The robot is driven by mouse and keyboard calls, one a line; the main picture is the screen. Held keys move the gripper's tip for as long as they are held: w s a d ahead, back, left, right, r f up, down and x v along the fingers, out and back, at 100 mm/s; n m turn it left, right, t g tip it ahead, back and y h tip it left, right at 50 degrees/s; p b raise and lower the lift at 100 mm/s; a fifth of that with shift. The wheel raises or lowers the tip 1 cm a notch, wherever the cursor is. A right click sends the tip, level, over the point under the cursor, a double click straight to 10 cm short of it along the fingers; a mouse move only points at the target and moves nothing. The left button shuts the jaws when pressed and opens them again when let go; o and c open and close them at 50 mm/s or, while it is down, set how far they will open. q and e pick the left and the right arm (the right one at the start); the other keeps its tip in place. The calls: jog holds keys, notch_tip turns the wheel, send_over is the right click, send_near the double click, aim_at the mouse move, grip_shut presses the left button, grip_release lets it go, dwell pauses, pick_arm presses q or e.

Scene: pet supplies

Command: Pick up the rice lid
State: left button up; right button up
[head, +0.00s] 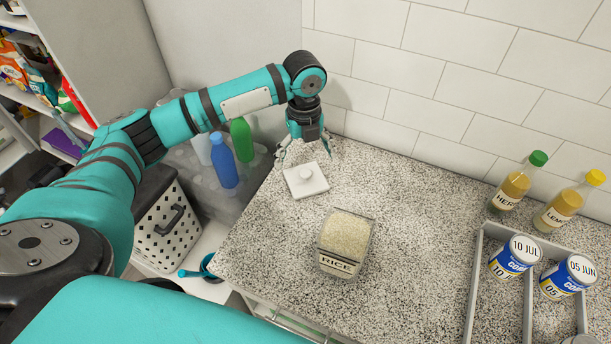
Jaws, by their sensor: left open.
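The rice lid (298,184) is a white square plate with a round knob (306,174) on top. It lies on the speckled counter near the back left edge. My left gripper (304,154) points down just behind and above the lid, with its fingers spread wide and nothing between them. I cannot tell whether a finger touches the lid. The clear rice container (345,242) stands open in front and to the right of the lid, filled with rice and labelled RICE. My right gripper does not show.
A grey divided tray (476,285) at the right holds several cans. Two bottles (518,184) (569,203) stand behind it. The tiled wall (440,85) bounds the back. Left of the counter are a white basket (163,232) and blue and green bottles (224,165) (242,140).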

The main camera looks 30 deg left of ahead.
aim_at(306, 172)
pick_arm(q)
notch_tip(306, 172, down, 3)
jog(key=shift+w+d+r, duration=0.1)
jog(key=shift+r, duration=0.1)
jog(key=shift+f+p, duration=0.25)
jog(key=shift+p, duration=0.15)
notch_tip(306, 172, down, 4)
jog(key=shift+r+p, duration=0.15)
jog(key=shift+p, duration=0.55)
jog(key=shift+w+f, duration=0.1)
jog(key=shift+f, duration=0.4)
jog(key=c, duration=0.9)
jog(key=shift+c, duration=0.2)
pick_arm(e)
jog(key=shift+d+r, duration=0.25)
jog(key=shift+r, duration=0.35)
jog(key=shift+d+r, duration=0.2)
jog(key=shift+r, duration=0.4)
pick_arm(q)
jog(key=shift+r, duration=0.15)
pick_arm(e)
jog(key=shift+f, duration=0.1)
